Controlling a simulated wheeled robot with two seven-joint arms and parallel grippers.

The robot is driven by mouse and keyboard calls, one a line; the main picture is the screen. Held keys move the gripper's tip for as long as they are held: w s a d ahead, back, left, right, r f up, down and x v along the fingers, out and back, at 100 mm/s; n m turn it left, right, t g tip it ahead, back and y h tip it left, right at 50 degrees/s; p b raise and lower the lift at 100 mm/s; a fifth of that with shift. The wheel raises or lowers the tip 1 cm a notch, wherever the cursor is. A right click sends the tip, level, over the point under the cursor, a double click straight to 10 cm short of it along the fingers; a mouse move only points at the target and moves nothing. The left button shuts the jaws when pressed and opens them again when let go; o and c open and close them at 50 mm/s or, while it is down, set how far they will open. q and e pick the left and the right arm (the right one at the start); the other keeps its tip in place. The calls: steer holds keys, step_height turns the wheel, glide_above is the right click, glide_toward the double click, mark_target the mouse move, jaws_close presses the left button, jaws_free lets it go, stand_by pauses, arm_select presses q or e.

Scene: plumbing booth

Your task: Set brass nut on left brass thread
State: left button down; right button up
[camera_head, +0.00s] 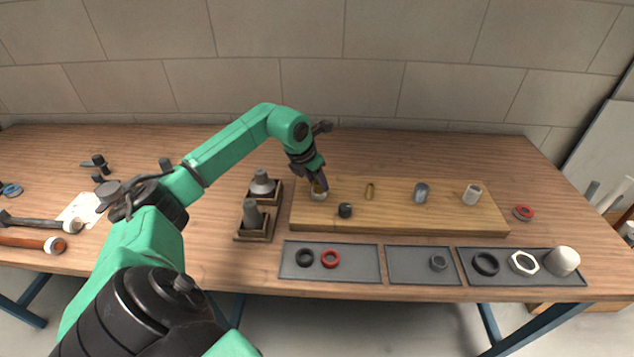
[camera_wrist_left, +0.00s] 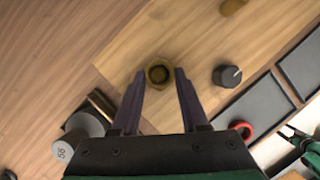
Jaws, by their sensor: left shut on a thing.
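My left gripper (camera_head: 319,188) points down at the left end of the wooden board (camera_head: 400,224). In the left wrist view its fingertips (camera_wrist_left: 160,78) are shut on the brass nut (camera_wrist_left: 158,63), a round brass ring with a dark centre. The nut shows only partly in the head view (camera_head: 318,197), low at the board. The left brass thread is hidden under the gripper and nut; I cannot tell whether the nut is around it. Another upright brass piece (camera_head: 370,191) stands to the right on the board. My right gripper is not in view.
A black cap (camera_head: 345,210) stands close to the right of the gripper. A grey fitting (camera_head: 421,192) and a white fitting (camera_head: 472,194) stand farther right. Trays (camera_head: 364,276) with rings lie in front.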

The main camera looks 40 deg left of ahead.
arm_select(q)
steer(key=shift+m, duration=0.5)
steer(key=shift+d, duration=0.1)
steer(key=shift+c, duration=1.7)
jaws_free()
steer(key=o, duration=0.3)
steer(key=shift+o, duration=0.2)
step_height(320, 180, up, 5)
steer(key=p, duration=0.4)
